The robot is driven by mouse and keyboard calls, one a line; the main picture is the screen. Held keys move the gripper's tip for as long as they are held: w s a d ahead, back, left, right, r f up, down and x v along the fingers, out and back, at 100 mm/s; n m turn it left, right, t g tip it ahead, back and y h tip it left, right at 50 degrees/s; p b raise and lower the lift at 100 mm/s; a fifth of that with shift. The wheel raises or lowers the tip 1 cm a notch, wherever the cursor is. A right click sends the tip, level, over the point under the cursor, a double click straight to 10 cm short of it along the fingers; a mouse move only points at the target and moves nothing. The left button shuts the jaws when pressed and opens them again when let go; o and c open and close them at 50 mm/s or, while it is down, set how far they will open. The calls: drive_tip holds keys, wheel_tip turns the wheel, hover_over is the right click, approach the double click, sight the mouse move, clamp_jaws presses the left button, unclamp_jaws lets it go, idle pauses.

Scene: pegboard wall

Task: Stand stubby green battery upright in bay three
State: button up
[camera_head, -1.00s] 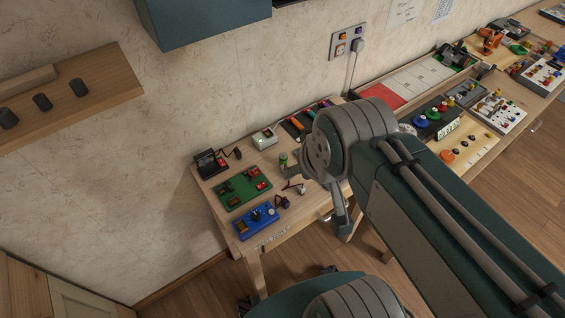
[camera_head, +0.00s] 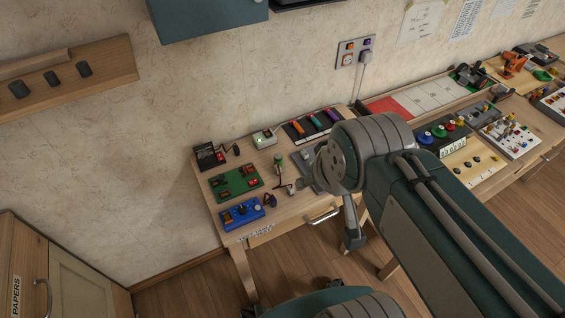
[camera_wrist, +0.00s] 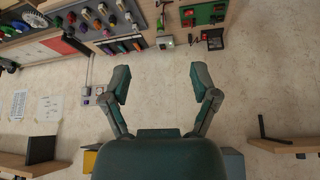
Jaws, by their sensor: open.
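A small upright green piece (camera_head: 278,160), possibly the stubby green battery, stands near the middle of the small workbench; it is too small to be sure. A dark tray (camera_head: 289,132) behind it holds orange, purple and teal cylinders side by side; this tray also shows in the wrist view (camera_wrist: 104,50). Which bay is number three cannot be read. My gripper (camera_wrist: 161,80) is open and empty in the wrist view, its fingers wide apart in front of the bare wall. In the head view my arm hides the bench's right part and the gripper's tips are not clear.
On the bench (camera_head: 300,207) are a green circuit board (camera_head: 235,183), a blue box (camera_head: 238,216), a black meter (camera_head: 210,156) and a white box with a green light (camera_head: 264,138). A wall socket (camera_head: 347,54) and a wooden shelf (camera_head: 100,68) are on the wall. A longer bench stands to the right.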

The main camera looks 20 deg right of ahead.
drive_tip(key=w, duration=0.1)
drive_tip(key=n+g+h, duration=0.2)
drive_tip(key=n+h, duration=0.3)
drive_tip(key=n, duration=1.9)
hover_over(277, 155)
drive_tip(key=s+a, duration=0.3)
drive_tip(key=a, duration=0.2)
wheel_tip(277, 155, down, 16)
drive_tip(key=shift+n, duration=0.3)
drive_tip(key=x, duration=0.6)
drive_tip(key=shift+d, duration=0.1)
drive_tip(key=shift+s+x, duration=0.2)
drive_tip(key=shift+x, duration=2.55)
drive_tip(key=shift+d, duration=0.1)
clamp_jaws()
